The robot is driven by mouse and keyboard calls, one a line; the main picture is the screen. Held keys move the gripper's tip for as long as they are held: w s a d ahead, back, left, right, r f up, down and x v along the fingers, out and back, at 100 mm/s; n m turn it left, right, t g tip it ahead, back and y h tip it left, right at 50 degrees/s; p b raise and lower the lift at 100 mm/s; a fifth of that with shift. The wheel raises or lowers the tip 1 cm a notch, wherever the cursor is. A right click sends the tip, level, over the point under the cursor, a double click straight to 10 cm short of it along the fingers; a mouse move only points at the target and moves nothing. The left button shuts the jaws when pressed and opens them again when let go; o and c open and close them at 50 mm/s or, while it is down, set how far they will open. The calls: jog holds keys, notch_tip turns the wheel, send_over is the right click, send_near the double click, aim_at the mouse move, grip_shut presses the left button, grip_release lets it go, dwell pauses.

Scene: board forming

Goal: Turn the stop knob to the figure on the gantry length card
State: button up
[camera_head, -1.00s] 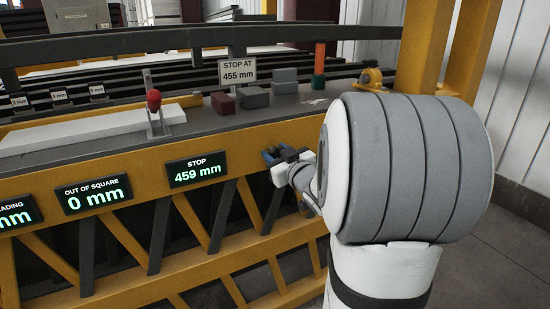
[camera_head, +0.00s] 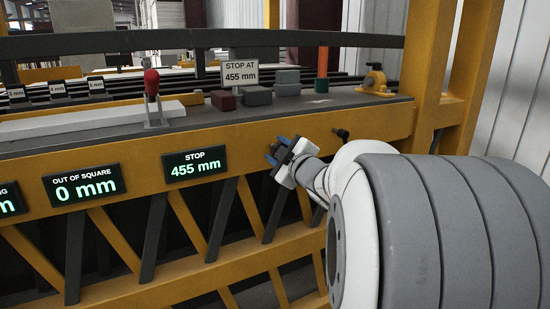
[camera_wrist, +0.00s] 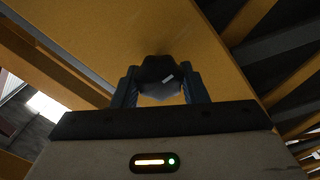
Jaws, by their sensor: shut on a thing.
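The gantry length card (camera_head: 239,75) stands on the rail and reads "STOP AT 455 mm". The stop display (camera_head: 195,165) on the yellow beam reads 455 mm in green. My gripper (camera_head: 277,151) is at the beam's front face, right of that display. In the wrist view my gripper (camera_wrist: 160,88) has its two blue fingers on either side of the dark stop knob (camera_wrist: 155,68), shut on it. The knob has a white mark on its face. In the head view the knob is mostly hidden by my gripper.
The out of square display (camera_head: 84,187) reads 0 mm. A red-topped lever (camera_head: 152,84) rises from the ledge. Grey and red blocks, an orange post (camera_head: 322,64) and a yellow fitting (camera_head: 375,80) stand along it. A small black knob (camera_head: 341,133) is right of my gripper.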

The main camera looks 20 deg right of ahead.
dwell(0.4)
jog(key=o, duration=1)
jog(key=shift+c, duration=0.2)
jog(key=s+p, duration=0.1)
jog(key=s, duration=0.6)
jog(key=shift+s+d+p, duration=0.15)
jog(key=shift+s+p, duration=0.15)
jog(key=shift+s, duration=0.1)
